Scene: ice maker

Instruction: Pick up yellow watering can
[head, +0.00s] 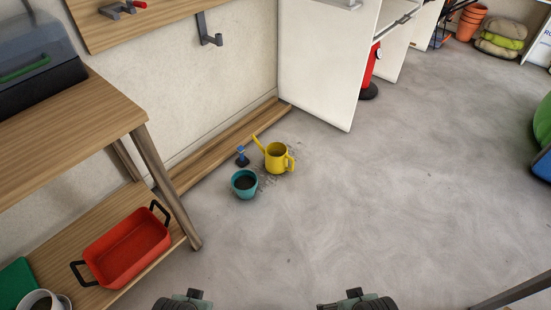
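The yellow watering can (278,159) stands upright on the grey floor near the wall. Its spout points up and to the left, and its handle is on the right side. A teal pot with dark contents (244,184) stands just in front and to the left of it. My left gripper (186,298) and my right gripper (350,299) show only in part at the bottom edge of the head view. Both are well apart from the can, and their fingers cannot be made out clearly.
A small blue item (242,156) stands beside the can. A wooden shelf unit (90,118) on the left holds a red tray (128,248). A white panel (322,60) stands behind the can. The floor (380,200) to the right and in front is clear.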

